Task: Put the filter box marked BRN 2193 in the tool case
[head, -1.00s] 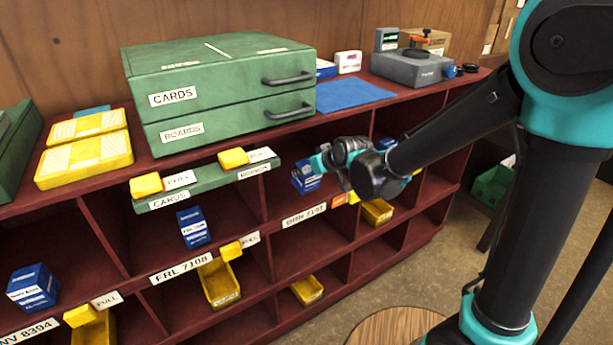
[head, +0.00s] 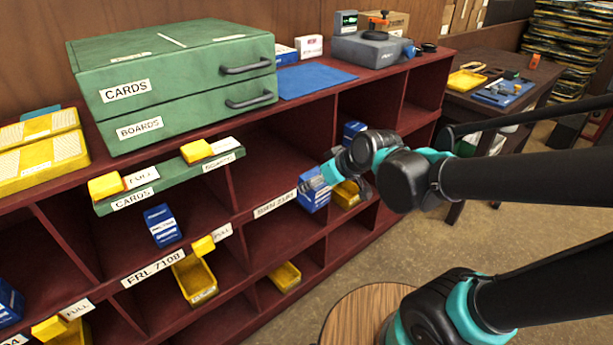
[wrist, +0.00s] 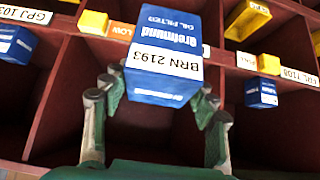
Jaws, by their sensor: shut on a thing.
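The blue filter box (wrist: 163,62) has a white label reading BRN 2193, facing the wrist camera. It also shows in the head view (head: 314,196), just in front of the shelf unit. My gripper (wrist: 158,108) is shut on the box, with fingers on both sides of it. In the head view my gripper (head: 318,186) is by the middle row of cells, and the wrist partly hides what lies behind.
The dark red shelf unit (head: 290,222) holds other blue boxes (head: 163,225) and yellow bins (head: 195,280). Green drawers (head: 170,90) and a grey device (head: 372,50) stand on top. A round wooden stool (head: 350,318) stands below my arm. Floor is open at the right.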

